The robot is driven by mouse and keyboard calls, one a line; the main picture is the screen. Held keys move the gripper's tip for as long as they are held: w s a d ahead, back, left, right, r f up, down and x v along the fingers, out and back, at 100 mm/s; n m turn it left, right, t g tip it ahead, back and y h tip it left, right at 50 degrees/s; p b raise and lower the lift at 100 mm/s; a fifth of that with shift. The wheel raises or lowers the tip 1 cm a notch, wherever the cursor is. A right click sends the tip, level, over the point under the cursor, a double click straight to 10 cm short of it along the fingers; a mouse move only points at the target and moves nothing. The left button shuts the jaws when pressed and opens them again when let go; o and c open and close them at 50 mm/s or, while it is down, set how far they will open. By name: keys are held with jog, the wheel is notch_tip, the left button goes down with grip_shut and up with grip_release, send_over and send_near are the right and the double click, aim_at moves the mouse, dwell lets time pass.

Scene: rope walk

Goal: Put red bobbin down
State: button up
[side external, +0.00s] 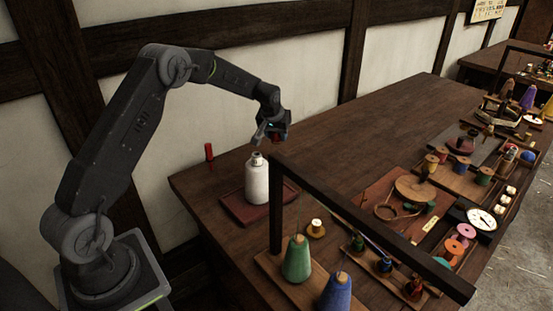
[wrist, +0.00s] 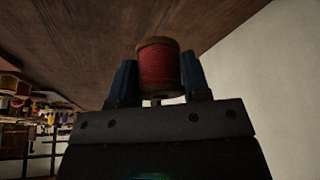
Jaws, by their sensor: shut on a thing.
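The red bobbin (wrist: 160,69), red thread on a spool with a tan wooden flange, sits between the two blue fingers of my gripper (wrist: 159,80) in the wrist view. My gripper is shut on it. In the side view my gripper (side external: 274,131) is in the air above the table, up and to the right of the white bottle (side external: 257,184). There the bobbin is small, dark and mostly hidden by the fingers.
The white bottle stands on a dark red tray (side external: 235,208). A red cylinder (side external: 209,152) stands near the table's left edge. A dark frame (side external: 375,228) crosses the front, by green (side external: 296,262) and blue (side external: 336,293) cones. The back middle of the table (side external: 365,130) is clear.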

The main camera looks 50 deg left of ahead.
jog(key=s+a+n, duration=0.1)
jog(key=s+a, duration=0.6)
jog(key=a, duration=0.5)
jog(key=shift+y, duration=0.3)
jog(key=w+d+f, duration=0.2)
jog(key=w, duration=0.1)
jog(key=w+d+f, duration=0.4)
jog(key=w+d, duration=0.1)
jog(key=shift+w+f, duration=0.15)
jog(key=shift+w, duration=0.15)
jog(key=shift+f, duration=2)
jog(key=shift+f, duration=0.2)
jog(key=o, duration=0.9)
